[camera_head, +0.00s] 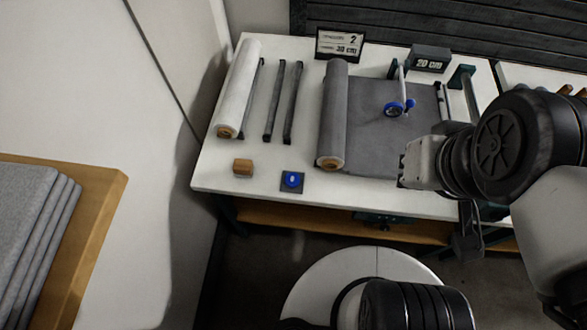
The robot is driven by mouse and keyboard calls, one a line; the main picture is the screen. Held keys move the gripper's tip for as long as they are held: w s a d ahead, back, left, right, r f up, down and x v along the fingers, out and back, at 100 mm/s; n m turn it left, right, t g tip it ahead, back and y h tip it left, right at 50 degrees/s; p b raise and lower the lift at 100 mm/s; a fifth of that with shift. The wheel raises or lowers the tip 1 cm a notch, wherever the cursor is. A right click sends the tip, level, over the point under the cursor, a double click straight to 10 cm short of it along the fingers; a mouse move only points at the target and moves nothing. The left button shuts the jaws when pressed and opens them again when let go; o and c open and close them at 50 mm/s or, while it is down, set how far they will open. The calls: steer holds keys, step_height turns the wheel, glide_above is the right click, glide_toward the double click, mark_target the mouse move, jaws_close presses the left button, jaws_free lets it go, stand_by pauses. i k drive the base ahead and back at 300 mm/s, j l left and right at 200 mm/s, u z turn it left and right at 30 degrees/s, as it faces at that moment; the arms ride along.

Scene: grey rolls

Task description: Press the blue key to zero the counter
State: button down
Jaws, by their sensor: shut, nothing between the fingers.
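The blue key (292,179) sits on a small dark square base near the front edge of the white table, just in front of the grey roll. Nothing touches it. The counter (431,59) is a dark box at the back of the table, and its display reads 20 cm. My gripper (403,172) is shut and empty, to the right of the blue key and apart from it.
A grey roll (332,120) lies with its sheet (385,145) spread to the right. A blue-knobbed measuring wheel (396,109) stands on the sheet. A wooden block (243,166) lies left of the key. A card (340,44) reads 2 and 30 cm. A white roll (240,85) lies left.

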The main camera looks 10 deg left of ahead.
mark_target(292, 180)
steer(key=u, duration=0.9)
